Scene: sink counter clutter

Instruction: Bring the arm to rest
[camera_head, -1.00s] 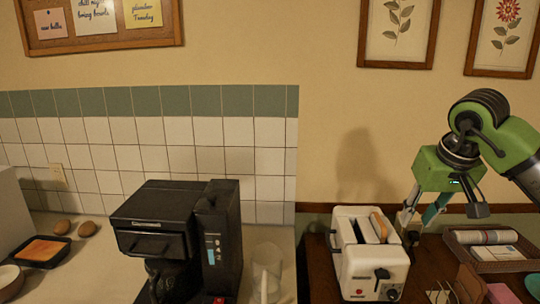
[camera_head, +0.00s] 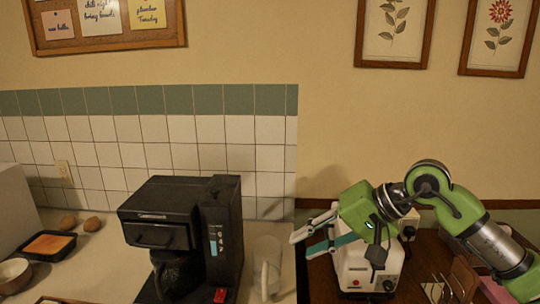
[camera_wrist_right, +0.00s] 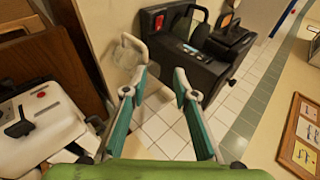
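My right gripper (camera_head: 305,244) is above and in front of the white toaster (camera_head: 368,268), with its fingers pointing left toward the coffee maker. The right wrist view shows its two teal-and-grey fingers (camera_wrist_right: 161,75) spread apart with nothing between them. My right arm comes in from the right and hides the toaster's top and slots. The toaster also shows at the left of the right wrist view (camera_wrist_right: 48,135). My left gripper is in neither view.
A black coffee maker (camera_head: 222,240) and a clear glass pitcher (camera_head: 266,252) stand left of the toaster. A card holder (camera_head: 462,276) stands at right.

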